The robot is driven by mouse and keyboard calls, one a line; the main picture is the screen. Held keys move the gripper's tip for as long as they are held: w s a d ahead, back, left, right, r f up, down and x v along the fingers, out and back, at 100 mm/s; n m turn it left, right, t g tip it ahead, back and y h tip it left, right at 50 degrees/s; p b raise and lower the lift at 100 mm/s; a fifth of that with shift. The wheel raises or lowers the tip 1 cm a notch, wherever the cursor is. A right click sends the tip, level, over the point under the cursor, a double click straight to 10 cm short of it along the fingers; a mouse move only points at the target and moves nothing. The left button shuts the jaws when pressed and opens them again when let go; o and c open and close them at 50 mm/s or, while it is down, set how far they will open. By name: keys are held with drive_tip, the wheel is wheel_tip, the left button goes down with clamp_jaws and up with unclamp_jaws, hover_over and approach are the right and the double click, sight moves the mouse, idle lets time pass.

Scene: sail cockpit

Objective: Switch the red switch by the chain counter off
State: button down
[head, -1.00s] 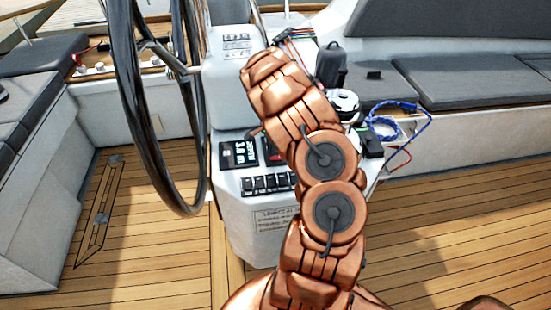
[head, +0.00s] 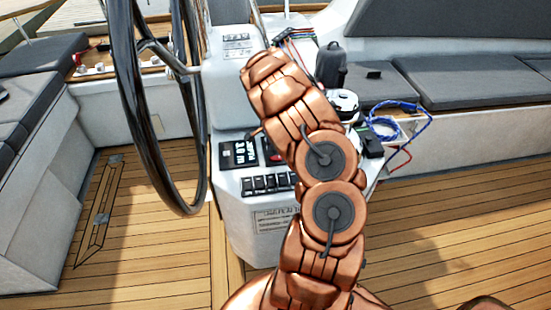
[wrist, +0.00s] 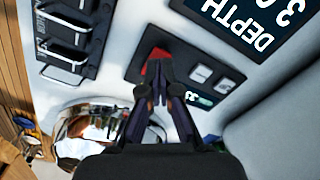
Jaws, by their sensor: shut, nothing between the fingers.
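The red switch (wrist: 157,68) sits on the dark panel of the chain counter (wrist: 222,84), left of its two grey buttons and small lit display. My gripper (wrist: 156,90) is shut and empty, with its fingertips at the lower edge of the red switch in the wrist view. The fingers cover part of the switch; I cannot tell whether they touch it or which way it is tipped. In the head view a bit of the red switch (head: 272,153) shows beside my arm, which hides my gripper and most of the chain counter.
A depth display (wrist: 255,22) is at the upper right of the wrist view. A row of black rocker switches (head: 265,184) lies low on the white console (head: 240,215). The steering wheel (head: 128,110) stands to the left. A winch (head: 343,102) and blue rope (head: 400,112) are at the right.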

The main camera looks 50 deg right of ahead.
sight(272, 158)
drive_tip(key=shift+f+b, duration=0.75)
drive_tip(key=shift+f, duration=0.45)
idle(0.7)
drive_tip(key=shift+r, duration=3.5)
